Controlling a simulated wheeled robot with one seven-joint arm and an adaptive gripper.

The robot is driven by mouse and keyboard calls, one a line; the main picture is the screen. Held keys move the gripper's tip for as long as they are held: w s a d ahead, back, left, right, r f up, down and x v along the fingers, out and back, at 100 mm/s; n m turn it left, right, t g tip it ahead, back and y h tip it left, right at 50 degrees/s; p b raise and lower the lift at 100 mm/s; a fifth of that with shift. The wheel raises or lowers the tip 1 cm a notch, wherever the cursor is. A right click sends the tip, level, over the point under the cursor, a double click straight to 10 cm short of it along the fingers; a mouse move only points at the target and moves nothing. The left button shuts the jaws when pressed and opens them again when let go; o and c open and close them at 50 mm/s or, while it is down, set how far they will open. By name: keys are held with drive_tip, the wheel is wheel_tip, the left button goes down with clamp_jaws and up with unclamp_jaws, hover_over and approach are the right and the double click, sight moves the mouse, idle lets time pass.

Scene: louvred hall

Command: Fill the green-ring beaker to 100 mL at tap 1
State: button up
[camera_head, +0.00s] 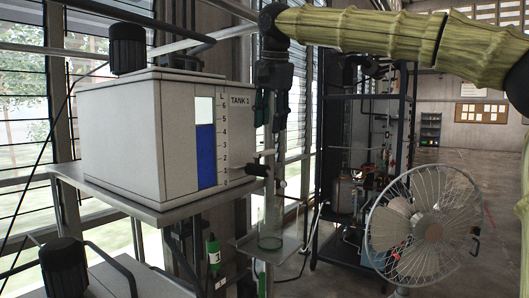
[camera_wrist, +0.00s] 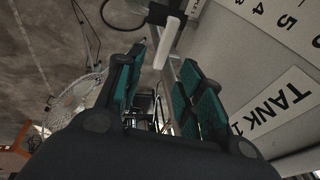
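In the head view a tall clear beaker (camera_head: 270,215) stands upright on a small tray (camera_head: 245,246) below the tank's tap; its base looks greenish. I cannot make out any water or marks in it. The black tap (camera_head: 257,170) sticks out from the lower right of the TANK 1 box (camera_head: 120,140). My gripper (camera_head: 278,112) points down beside the tank's right edge, above the tap. In the wrist view my gripper (camera_wrist: 155,85) has its teal-padded fingers apart with nothing held. A white rod (camera_wrist: 166,42) shows beyond the fingertips.
A shelf (camera_head: 155,210) carries the tank. A green-and-black bottle-like item (camera_head: 213,252) hangs below. A large fan (camera_head: 425,228) stands at right, before a dark equipment rack (camera_head: 365,130).

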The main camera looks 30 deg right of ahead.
sight(269, 150)
drive_tip(key=x, duration=0.2)
drive_tip(key=w+x, duration=0.1)
drive_tip(key=x, duration=0.2)
drive_tip(key=shift+d+r+b, duration=0.15)
drive_tip(key=shift+r+b, duration=0.05)
drive_tip(key=shift+b, duration=0.2)
drive_tip(key=shift+s+d+f, duration=0.1)
drive_tip(key=shift+s+f, duration=0.05)
drive_tip(key=shift+f, duration=0.35)
drive_tip(key=shift+s+d+f, duration=0.1)
drive_tip(key=shift+s+f, duration=0.05)
drive_tip(key=shift+f, duration=0.3)
drive_tip(key=shift+w+a+f+b, duration=0.1)
drive_tip(key=shift+w+f+b, duration=0.1)
drive_tip(key=shift+f+b, duration=0.2)
drive_tip(key=shift+w, duration=0.25)
drive_tip(key=shift+w+f, duration=0.1)
drive_tip(key=shift+f+b, duration=0.3)
drive_tip(key=shift+f, duration=0.1)
drive_tip(key=shift+w+f, duration=0.15)
drive_tip(key=shift+f, duration=0.25)
